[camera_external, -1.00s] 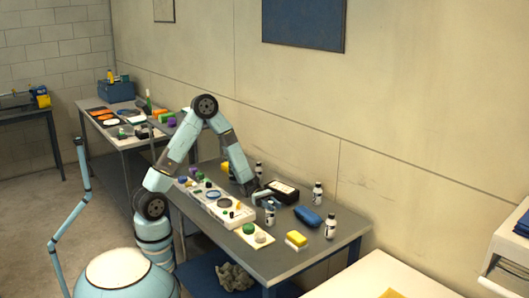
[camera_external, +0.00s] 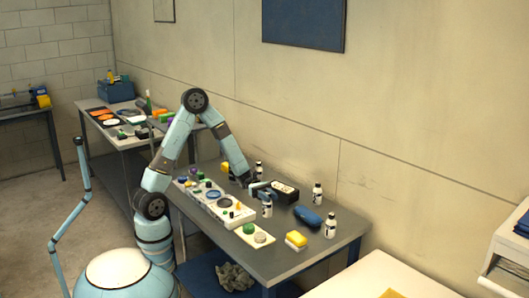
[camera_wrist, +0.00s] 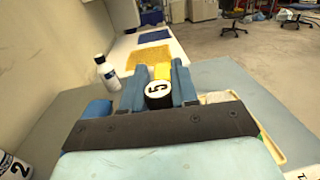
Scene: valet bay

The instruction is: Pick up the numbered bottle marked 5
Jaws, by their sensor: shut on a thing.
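The bottle marked 5 shows in the wrist view as a black cap (camera_wrist: 158,94) with a white disc and a black 5. It stands between the two blue fingers of my gripper (camera_wrist: 158,84), which is shut on it. The rest of the bottle is hidden below the cap. In the external view my gripper (camera_external: 262,190) is over the middle of the grey table, and the white bottle (camera_external: 267,208) hangs upright under it. I cannot tell how far its base is from the tabletop.
Other white bottles with black caps stand at the back (camera_external: 318,194) and right (camera_external: 331,227) of the table (camera_external: 275,262). A blue cloth (camera_external: 307,216), a yellow sponge (camera_external: 296,239) and a dark box (camera_external: 285,191) are close by.

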